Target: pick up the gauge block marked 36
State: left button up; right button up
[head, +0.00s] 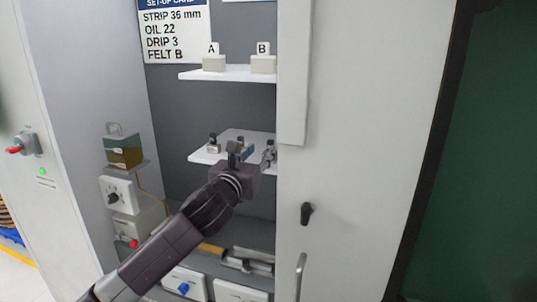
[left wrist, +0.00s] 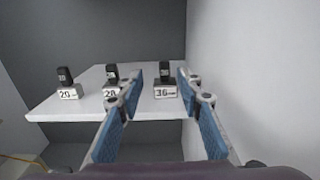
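The gauge block marked 36 (left wrist: 165,91) stands upright at the front edge of a white shelf (left wrist: 88,83), with a dark knob on top. My left gripper (left wrist: 160,82) is open and empty; its two blue-padded fingers point at the shelf, one to each side of the 36 block in the picture. No contact shows. A block marked 20 (left wrist: 69,93) stands at the left, and one that reads 28 (left wrist: 111,91) is partly covered by the left finger. In the head view my left gripper (head: 252,154) is at the shelf (head: 202,156) and hides part of it. My right gripper is not in view.
The cabinet door panel (head: 350,120) stands close to the right of the gripper. An upper shelf (head: 230,74) holds white pieces labelled A (head: 213,63) and B (head: 263,64). The set-up card (head: 173,35) reads strip 36 mm. An oil container (head: 123,150) is at the left.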

aim_at(270, 143)
pick_arm(q)
jog(key=shift+w+d+r+p, duration=0.2)
jog(key=shift+w+d+p, duration=0.1)
jog(key=shift+w+d, duration=0.25)
jog(key=shift+w, duration=0.3)
jog(key=shift+p+x, duration=1.25)
jog(key=shift+x, duration=1)
jog(key=shift+w+d+f, duration=0.2)
jog(key=shift+w+d, duration=0.1)
jog(key=shift+w, duration=0.2)
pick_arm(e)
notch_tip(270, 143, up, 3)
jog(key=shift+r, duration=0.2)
pick_arm(q)
jog(key=shift+c, duration=0.6)
jog(key=c, duration=0.8)
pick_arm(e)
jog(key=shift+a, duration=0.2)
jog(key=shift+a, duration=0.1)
